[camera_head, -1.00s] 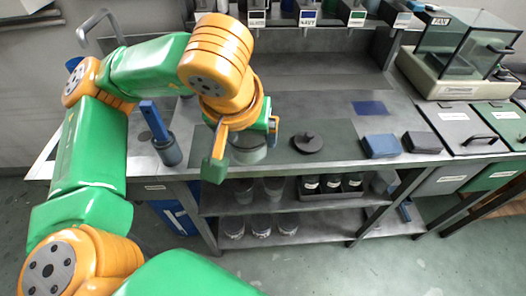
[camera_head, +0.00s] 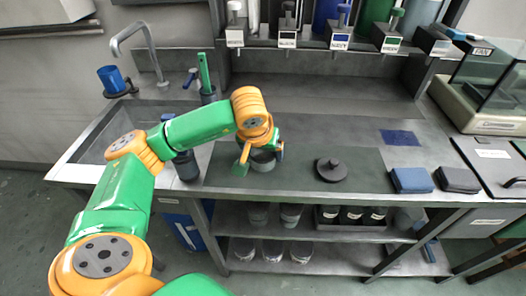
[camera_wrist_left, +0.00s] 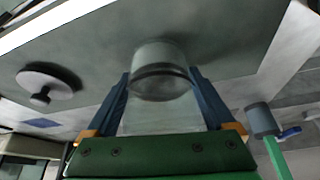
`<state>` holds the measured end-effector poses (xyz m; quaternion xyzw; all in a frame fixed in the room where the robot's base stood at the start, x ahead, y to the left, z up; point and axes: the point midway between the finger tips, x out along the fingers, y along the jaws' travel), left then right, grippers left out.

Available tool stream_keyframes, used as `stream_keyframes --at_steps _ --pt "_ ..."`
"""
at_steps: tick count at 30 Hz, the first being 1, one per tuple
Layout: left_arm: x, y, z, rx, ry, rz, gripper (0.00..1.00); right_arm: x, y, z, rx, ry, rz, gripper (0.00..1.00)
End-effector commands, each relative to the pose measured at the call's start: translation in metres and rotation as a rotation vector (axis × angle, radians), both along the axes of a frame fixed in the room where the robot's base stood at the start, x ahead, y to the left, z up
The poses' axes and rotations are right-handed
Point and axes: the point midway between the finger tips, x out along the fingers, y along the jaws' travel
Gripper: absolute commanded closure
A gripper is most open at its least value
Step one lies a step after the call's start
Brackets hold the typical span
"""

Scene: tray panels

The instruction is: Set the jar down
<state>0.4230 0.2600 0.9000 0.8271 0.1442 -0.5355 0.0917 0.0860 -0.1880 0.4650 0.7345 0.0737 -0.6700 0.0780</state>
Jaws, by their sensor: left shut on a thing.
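The glass jar (camera_head: 263,161), pale and greenish grey, is between the fingers of my left gripper (camera_head: 262,157), low over the grey counter (camera_head: 300,188). In the left wrist view the jar (camera_wrist_left: 160,68) is clear, with a dark band round it. The blue fingers of my left gripper (camera_wrist_left: 161,98) are shut on its two sides. Part of the jar is hidden by the gripper in the head view. I cannot tell whether its base touches the counter. My right gripper is not in view.
A dark round lid with a knob (camera_head: 331,170) lies right of the jar. A blue box (camera_head: 411,180) and a black box (camera_head: 457,180) lie farther right, below a blue mat (camera_head: 400,138). A dark holder (camera_head: 186,166) stands left. Labelled dispensers (camera_head: 339,40) line the back.

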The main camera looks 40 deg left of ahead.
Motion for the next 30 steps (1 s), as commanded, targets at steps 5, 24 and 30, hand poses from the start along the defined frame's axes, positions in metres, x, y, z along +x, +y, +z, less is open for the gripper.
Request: stream_keyframes --at_steps 5,24,30 --pt "0.000 0.000 -0.003 0.000 0.000 0.000 0.00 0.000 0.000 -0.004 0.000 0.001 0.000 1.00" --pt "-0.025 -0.010 0.065 -0.001 -0.007 -0.002 0.00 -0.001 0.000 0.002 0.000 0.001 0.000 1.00" --pt "-0.040 -0.015 0.102 0.000 -0.005 -0.002 0.00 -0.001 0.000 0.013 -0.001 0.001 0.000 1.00"
